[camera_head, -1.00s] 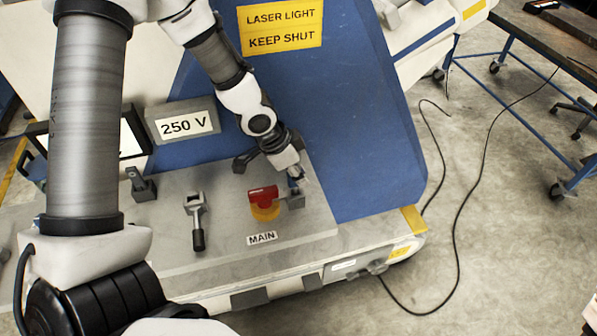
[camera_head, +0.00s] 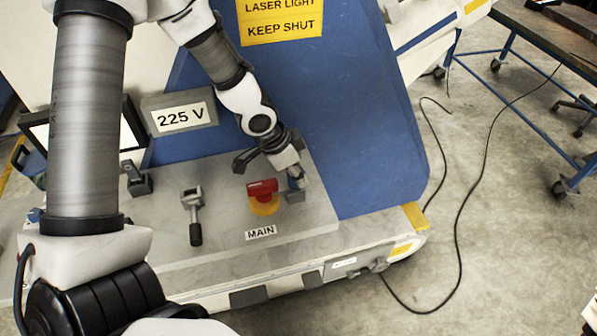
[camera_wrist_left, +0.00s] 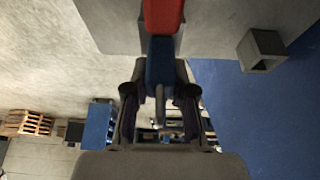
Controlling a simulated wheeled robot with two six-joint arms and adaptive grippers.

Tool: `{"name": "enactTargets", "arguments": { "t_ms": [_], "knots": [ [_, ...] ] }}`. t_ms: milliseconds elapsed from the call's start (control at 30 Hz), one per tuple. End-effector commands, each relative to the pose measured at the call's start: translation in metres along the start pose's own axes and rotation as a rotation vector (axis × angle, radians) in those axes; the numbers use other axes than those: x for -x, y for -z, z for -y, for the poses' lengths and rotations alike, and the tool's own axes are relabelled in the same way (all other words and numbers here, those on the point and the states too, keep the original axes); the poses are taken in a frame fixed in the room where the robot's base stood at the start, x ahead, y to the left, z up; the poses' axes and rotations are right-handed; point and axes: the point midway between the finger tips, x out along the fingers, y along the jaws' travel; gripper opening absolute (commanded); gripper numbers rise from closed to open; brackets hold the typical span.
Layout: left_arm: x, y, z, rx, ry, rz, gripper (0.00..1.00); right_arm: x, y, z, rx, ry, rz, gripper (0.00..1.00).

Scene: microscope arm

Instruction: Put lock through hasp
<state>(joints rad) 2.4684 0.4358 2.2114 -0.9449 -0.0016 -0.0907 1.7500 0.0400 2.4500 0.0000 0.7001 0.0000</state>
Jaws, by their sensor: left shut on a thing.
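My left gripper (camera_head: 294,174) reaches down over the control panel, just right of the red switch handle (camera_head: 262,187) with its yellow disc above the MAIN label. In the left wrist view, my left gripper (camera_wrist_left: 160,98) has its two dark fingers around a blue lock (camera_wrist_left: 160,62). A thin grey rod, perhaps its shackle, shows between the fingers. The red handle (camera_wrist_left: 163,14) lies in line beyond the lock. A small grey block (camera_head: 295,196), perhaps the hasp, sits under the fingertips. Whether the lock passes through it is hidden. My right gripper is out of view.
A grey lever with a black grip (camera_head: 195,232) stands left of the switch. A blue sloped cover (camera_head: 350,130) rises behind the gripper. A hollow square grey bracket (camera_wrist_left: 262,48) shows in the wrist view.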

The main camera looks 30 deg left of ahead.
Motion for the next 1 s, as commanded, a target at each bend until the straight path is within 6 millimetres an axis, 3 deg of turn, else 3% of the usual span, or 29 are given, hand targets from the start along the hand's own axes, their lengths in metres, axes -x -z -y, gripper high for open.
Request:
{"name": "enactTargets", "arguments": {
  "t_ms": [200,233,300,667,767,1000],
  "knots": [
    [-0.006,-0.002,0.000,0.000,0.000,0.000,0.00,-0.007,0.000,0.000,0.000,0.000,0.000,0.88],
    [-0.005,-0.002,0.000,0.000,0.000,-0.001,0.35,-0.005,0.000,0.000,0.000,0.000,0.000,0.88],
    [-0.004,-0.002,0.000,0.000,0.000,0.000,0.54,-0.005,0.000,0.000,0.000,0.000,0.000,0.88],
    [0.000,-0.001,0.001,0.002,0.001,-0.002,0.54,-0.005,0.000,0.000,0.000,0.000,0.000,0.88],
    [0.015,0.000,0.001,0.003,0.004,-0.005,0.54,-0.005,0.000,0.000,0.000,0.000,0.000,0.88],
    [0.076,0.000,0.001,0.001,0.003,-0.009,0.54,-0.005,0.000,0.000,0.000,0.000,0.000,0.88]
  ]
}}
